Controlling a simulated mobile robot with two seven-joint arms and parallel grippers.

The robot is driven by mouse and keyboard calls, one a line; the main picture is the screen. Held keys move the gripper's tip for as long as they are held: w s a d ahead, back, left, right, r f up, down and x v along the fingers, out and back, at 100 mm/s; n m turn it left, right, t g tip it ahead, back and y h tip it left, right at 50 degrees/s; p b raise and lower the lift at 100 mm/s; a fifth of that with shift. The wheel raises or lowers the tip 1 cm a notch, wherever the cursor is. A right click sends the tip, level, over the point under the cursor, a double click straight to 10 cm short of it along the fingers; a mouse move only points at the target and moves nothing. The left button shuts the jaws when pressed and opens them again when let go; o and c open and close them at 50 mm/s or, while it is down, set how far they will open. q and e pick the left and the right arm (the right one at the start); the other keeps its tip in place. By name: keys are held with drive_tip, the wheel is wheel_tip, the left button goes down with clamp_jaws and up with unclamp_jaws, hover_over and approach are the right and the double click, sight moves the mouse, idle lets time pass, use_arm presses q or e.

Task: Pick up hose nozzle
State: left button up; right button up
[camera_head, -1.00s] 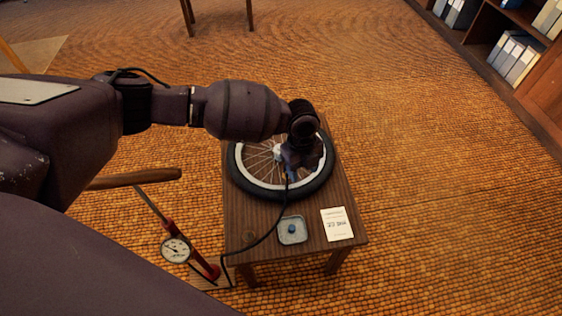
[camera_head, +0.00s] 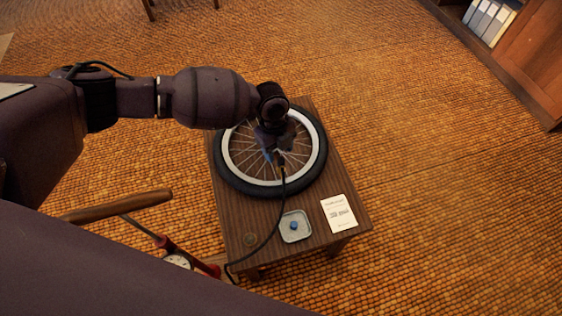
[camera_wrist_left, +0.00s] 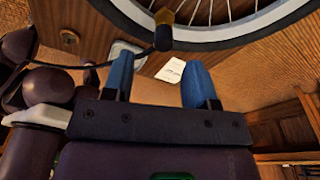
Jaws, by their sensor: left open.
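The hose nozzle (camera_head: 280,161) is a small dark piece with a brass-coloured end, on a thin black hose. It is over the spokes of the bicycle wheel (camera_head: 312,173). In the left wrist view the nozzle (camera_wrist_left: 164,36) is just beyond the fingertips, sideways between the two blue fingers, and not gripped. My left gripper (camera_head: 275,145) is over the wheel; its fingers are hard to make out in the head view. In the left wrist view the gripper (camera_wrist_left: 160,70) is open and empty. My right gripper is not in view.
The wheel lies on a small wooden table (camera_head: 259,228). A tray (camera_head: 305,235) with a blue cap (camera_head: 294,225) and a white card (camera_head: 339,213) are at its front. A red pump (camera_head: 166,243) with a gauge stands left of the table. Carpet to the right is clear.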

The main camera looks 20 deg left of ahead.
sight(281, 160)
use_arm(q)
drive_tip(key=shift+s+d+f, duration=0.1)
drive_tip(key=shift+f, duration=1.1)
drive_tip(key=f+b, duration=0.1)
drive_tip(key=f, duration=0.3)
drive_tip(key=shift+s+d+f+b, duration=0.1)
drive_tip(key=shift+d+b, duration=0.25)
drive_tip(key=shift+d, duration=0.05)
drive_tip(key=shift+f, duration=0.3)
clamp_jaws()
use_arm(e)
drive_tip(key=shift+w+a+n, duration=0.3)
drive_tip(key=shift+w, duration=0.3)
